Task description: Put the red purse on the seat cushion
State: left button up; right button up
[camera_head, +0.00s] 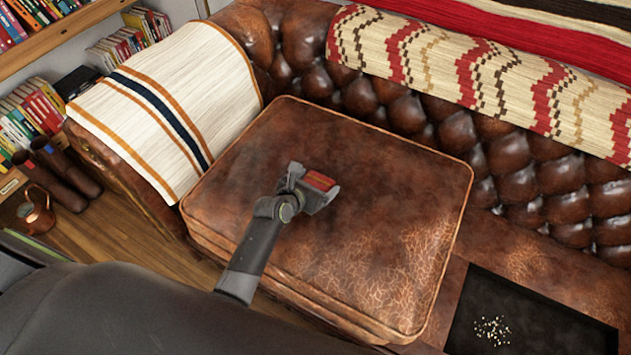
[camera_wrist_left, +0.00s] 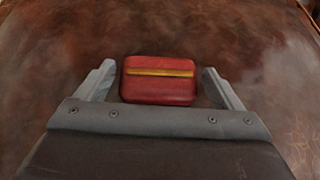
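The red purse (camera_head: 320,181) is small, with a yellow stripe that shows in the left wrist view (camera_wrist_left: 160,88). It appears to lie on the brown leather seat cushion (camera_head: 400,185), near its middle. My left gripper (camera_head: 314,190) is over the cushion with its fingers on either side of the purse. In the left wrist view, narrow gaps show between the purse and both fingers (camera_wrist_left: 160,80), so the gripper is open around it. The purse's underside is hidden. My right gripper is not in view.
The tufted sofa back (camera_head: 480,145) rises behind the cushion, with a patterned blanket (camera_head: 480,75) over it. A striped throw (camera_head: 165,105) covers the left armrest. A black tray (camera_head: 530,320) with small pale bits lies at lower right. The cushion around the gripper is clear.

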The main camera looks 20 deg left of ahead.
pick_arm(q)
jog(key=shift+o, duration=1)
jog(key=shift+r, duration=0.1)
jog(key=shift+s+r, duration=0.1)
jog(key=shift+r, duration=0.1)
jog(key=p+v, duration=0.2)
jog(key=v, duration=0.8)
jog(key=shift+s+a, duration=0.1)
jog(key=shift+p+v, duration=0.35)
jog(key=shift+v, duration=0.45)
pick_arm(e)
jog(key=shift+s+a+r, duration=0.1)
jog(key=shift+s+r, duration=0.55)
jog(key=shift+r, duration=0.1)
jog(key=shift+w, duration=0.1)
